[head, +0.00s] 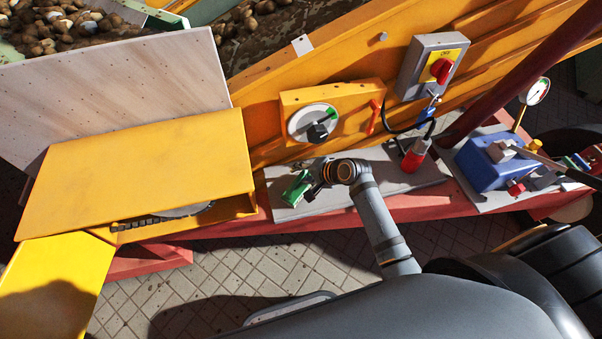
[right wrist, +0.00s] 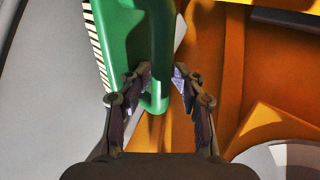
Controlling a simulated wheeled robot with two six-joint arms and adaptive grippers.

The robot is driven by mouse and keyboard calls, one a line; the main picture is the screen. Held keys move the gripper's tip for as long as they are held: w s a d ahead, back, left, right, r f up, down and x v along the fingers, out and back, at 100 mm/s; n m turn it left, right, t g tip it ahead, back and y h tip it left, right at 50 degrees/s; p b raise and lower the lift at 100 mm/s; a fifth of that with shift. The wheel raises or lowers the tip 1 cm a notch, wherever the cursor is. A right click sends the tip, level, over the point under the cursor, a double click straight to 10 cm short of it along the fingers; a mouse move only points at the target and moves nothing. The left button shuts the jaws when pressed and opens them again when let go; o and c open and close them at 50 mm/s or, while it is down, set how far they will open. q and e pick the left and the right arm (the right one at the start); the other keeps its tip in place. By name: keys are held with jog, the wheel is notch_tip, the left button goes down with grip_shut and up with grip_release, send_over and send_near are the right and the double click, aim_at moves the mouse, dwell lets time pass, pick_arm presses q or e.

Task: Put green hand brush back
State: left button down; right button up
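The green hand brush (head: 297,188) shows at the left end of the grey shelf plate, beside my right gripper (head: 314,190). In the right wrist view the brush (right wrist: 122,40) has pale bristles along its left side, and its green handle (right wrist: 160,55) runs down between the fingers. My right gripper (right wrist: 163,85) is shut on the handle, one fingertip close against each side. Whether the brush touches the plate is unclear. My left gripper is not in view.
The grey shelf plate (head: 425,180) carries a red plug (head: 413,156). Behind are a yellow box with a dial (head: 310,120) and a grey switch box (head: 413,68).

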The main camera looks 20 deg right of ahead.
jog(key=p+v, duration=0.3)
jog(key=v, duration=0.9)
jog(key=shift+s, duration=0.1)
